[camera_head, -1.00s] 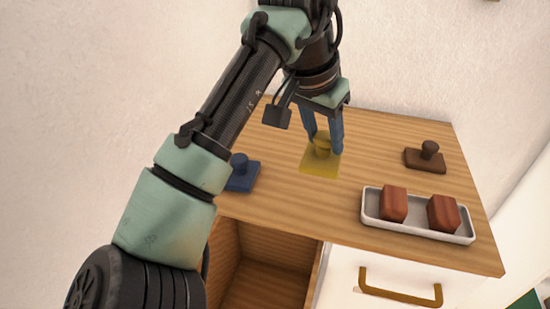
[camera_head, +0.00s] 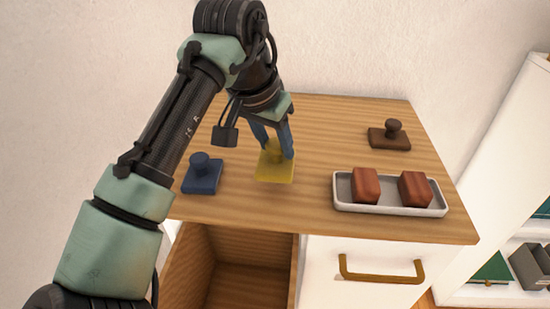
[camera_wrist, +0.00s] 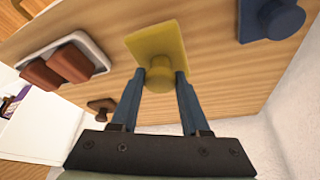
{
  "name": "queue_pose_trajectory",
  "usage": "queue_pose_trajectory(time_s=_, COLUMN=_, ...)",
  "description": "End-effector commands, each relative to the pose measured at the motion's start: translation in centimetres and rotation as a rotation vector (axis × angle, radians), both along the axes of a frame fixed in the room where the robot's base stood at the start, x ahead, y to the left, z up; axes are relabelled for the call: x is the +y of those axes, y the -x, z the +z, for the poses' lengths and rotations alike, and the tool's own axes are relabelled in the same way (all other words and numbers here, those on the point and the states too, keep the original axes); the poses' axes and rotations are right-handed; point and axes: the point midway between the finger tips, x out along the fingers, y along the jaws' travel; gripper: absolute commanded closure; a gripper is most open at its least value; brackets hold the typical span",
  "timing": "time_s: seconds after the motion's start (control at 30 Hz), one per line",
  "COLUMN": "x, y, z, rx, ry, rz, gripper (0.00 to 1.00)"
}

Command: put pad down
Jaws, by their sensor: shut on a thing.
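A yellow square pad (camera_head: 276,174) with a round knob is over the wooden counter top (camera_head: 335,130), left of centre. My gripper (camera_head: 272,153) points down with its blue fingers shut on the pad's knob. The wrist view shows the knob (camera_wrist: 160,76) between the two fingertips (camera_wrist: 161,74) and the flat yellow plate (camera_wrist: 152,44) beyond it. A faint shadow shows at the pad's front side. I cannot tell whether its underside touches the wood or is slightly above it.
A blue knobbed pad (camera_head: 202,178) stands to the left and a brown one (camera_head: 390,139) at the back right. A white tray (camera_head: 388,209) holds two reddish-brown blocks (camera_head: 366,185). An open drawer (camera_head: 236,281) is below the front edge. Bare wood lies between pad and tray.

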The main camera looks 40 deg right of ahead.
Motion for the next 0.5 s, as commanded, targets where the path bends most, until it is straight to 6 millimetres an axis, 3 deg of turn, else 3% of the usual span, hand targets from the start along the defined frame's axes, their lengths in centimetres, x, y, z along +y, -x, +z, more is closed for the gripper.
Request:
queue_pose_trajectory(time_s=0.23, x=0.0, y=0.1, z=-3.5, rx=0.003, ry=0.001, rz=0.001, gripper=0.99)
queue_pose_trajectory(time_s=0.5, x=0.0, y=0.0, z=-4.0, rx=-0.001, ry=0.001, rz=-0.001, gripper=0.99)
